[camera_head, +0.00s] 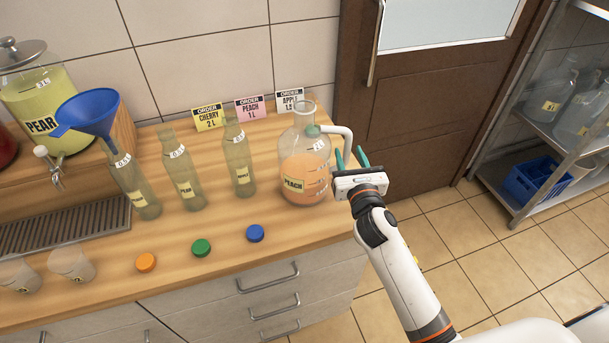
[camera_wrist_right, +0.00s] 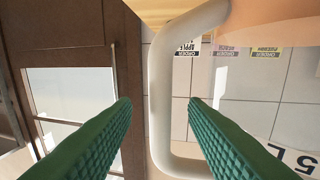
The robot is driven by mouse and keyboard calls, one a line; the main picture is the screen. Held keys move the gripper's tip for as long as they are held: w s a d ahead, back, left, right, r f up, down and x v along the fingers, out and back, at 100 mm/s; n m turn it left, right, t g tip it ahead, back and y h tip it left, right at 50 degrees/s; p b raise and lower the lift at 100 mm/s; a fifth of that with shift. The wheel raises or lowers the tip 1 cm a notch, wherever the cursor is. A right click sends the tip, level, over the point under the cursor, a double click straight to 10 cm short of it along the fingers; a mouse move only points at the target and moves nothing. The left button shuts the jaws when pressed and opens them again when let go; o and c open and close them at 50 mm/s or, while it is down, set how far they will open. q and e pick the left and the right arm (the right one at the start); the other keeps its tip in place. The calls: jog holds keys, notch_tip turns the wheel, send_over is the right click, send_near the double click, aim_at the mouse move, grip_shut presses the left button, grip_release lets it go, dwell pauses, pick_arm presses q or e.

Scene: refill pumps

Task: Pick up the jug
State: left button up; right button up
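The jug (camera_head: 304,165) is clear glass, labelled PEACH, partly filled with orange liquid, and stands upright at the right end of the wooden counter. Its white handle points right, towards my right gripper (camera_head: 351,158). In the right wrist view the white handle (camera_wrist_right: 160,95) runs between the two green fingers of the right gripper (camera_wrist_right: 160,103), which are spread apart. I cannot tell that either finger touches the handle. Part of the jug's orange body (camera_wrist_right: 270,22) shows at the top right there. My left gripper is in neither view.
Several green glass bottles (camera_head: 183,172) stand left of the jug, one with a blue funnel (camera_head: 88,112). Three caps, orange (camera_head: 146,262), green (camera_head: 201,248) and blue (camera_head: 255,233), lie near the front edge. Order cards (camera_head: 251,110) stand behind. A metal shelf (camera_head: 545,140) is at right.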

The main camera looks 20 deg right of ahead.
jog(key=shift+w+d+f, duration=0.1)
jog(key=shift+w+d, duration=0.05)
jog(key=shift+w, duration=1.3)
grip_shut()
jog(key=shift+s, duration=0.1)
